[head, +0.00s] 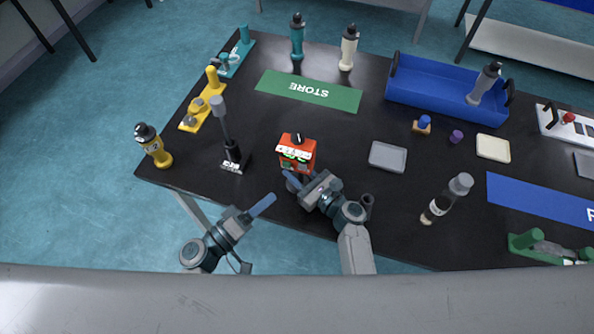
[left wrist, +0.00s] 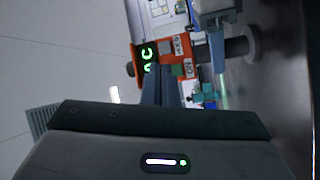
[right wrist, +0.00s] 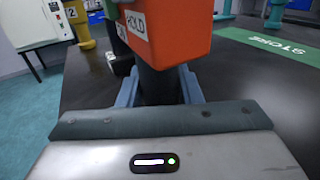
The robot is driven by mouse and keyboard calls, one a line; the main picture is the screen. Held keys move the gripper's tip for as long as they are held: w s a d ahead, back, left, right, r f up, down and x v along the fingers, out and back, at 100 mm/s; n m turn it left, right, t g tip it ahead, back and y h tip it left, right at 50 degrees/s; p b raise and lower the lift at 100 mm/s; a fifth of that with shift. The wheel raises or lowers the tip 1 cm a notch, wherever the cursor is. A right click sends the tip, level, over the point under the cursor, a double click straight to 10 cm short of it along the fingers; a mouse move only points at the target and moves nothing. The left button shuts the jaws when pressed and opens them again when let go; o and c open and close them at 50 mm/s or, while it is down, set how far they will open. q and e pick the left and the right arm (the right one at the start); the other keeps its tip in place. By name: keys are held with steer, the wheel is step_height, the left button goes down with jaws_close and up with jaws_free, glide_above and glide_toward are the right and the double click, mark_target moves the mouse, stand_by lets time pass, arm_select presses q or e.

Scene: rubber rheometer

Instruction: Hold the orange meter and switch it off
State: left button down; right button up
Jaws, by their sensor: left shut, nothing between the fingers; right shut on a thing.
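The orange meter (head: 307,146) stands upright near the front edge of the black table, its display lit with green characters. It also shows sideways in the left wrist view (left wrist: 172,50), with the lit display and an "ON" label. My right gripper (head: 291,181) is shut on the meter's dark lower stem, which shows between its fingers in the right wrist view (right wrist: 157,88). There the orange body (right wrist: 180,35) with a "HOLD" label is above the fingers.
A green STORE mat (head: 308,90) lies behind.

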arm_select(q)
steer(key=m+g, duration=0.3)
steer(key=m, duration=0.3)
steer(key=m+g+y, duration=0.2)
steer(key=m+g, duration=0.1)
steer(key=m, duration=0.2)
glide_toward(296, 167)
steer(key=shift+w+d+f, duration=0.2)
steer(key=shift+d+f, duration=0.3)
steer(key=shift+d, duration=0.4)
steer(key=shift+w+d+f, duration=0.15)
steer(key=shift+d+f, duration=0.4)
steer(key=shift+d, duration=0.3)
steer(key=shift+w, duration=0.1)
steer(key=shift+w+d, duration=0.1)
steer(key=shift+w, duration=0.2)
steer(key=shift+w+d, duration=0.1)
steer(key=shift+w, duration=0.15)
stand_by(0.7)
steer(key=shift+s+a, duration=0.25)
steer(key=shift+s, duration=0.45)
